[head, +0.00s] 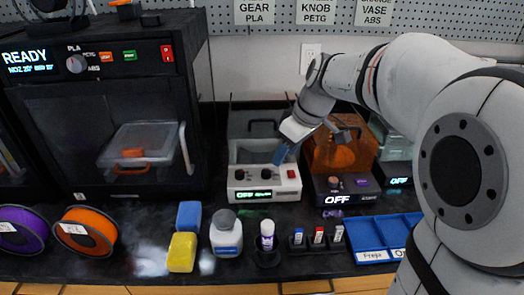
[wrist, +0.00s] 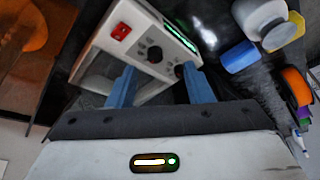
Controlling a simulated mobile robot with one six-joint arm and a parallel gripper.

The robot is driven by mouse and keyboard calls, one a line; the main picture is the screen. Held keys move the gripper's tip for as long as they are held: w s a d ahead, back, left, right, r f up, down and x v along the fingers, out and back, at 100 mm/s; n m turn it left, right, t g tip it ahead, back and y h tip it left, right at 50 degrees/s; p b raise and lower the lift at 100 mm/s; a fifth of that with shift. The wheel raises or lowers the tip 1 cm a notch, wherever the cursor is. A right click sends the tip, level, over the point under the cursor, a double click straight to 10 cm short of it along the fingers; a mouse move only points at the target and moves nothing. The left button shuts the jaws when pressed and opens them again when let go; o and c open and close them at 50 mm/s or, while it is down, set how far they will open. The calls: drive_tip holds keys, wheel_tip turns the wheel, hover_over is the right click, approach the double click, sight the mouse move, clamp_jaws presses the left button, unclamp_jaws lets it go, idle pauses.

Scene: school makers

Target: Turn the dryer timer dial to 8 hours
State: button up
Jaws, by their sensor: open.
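A white machine (head: 265,183), which I take to be the dryer, stands on the bench with its grey lid raised. Its front has a lit "OFF" display, dark dials and a red switch (head: 291,173). One dark dial (head: 239,174) is at the left of the panel; dial markings are too small to read. My gripper (head: 281,153) is over the machine's front right part. In the wrist view my gripper (wrist: 158,72) is open and empty, its blue fingers apart. A black dial (wrist: 154,54) shows between and beyond the fingertips; another is partly hidden by the right finger. I cannot tell whether they touch.
An orange-lidded unit (head: 340,160), also "OFF", stands close on the right. A bottle (head: 226,234), a yellow block (head: 182,252) and a small marker rack (head: 318,240) lie in front. A black printer (head: 110,110) stands left; a blue tray (head: 385,235) is at right.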

sight(267, 171)
drive_tip(key=w+f, duration=0.1)
drive_tip(key=w+a+f+n+b, duration=0.1)
drive_tip(key=w, duration=0.1)
drive_tip(key=shift+a+f+n+y, duration=0.1)
drive_tip(key=shift+a+n+y, duration=0.1)
drive_tip(key=shift+n+y, duration=0.1)
drive_tip(key=b+x, duration=0.1)
drive_tip(key=x, duration=0.6)
drive_tip(key=shift+s, duration=0.1)
drive_tip(key=c, duration=1)
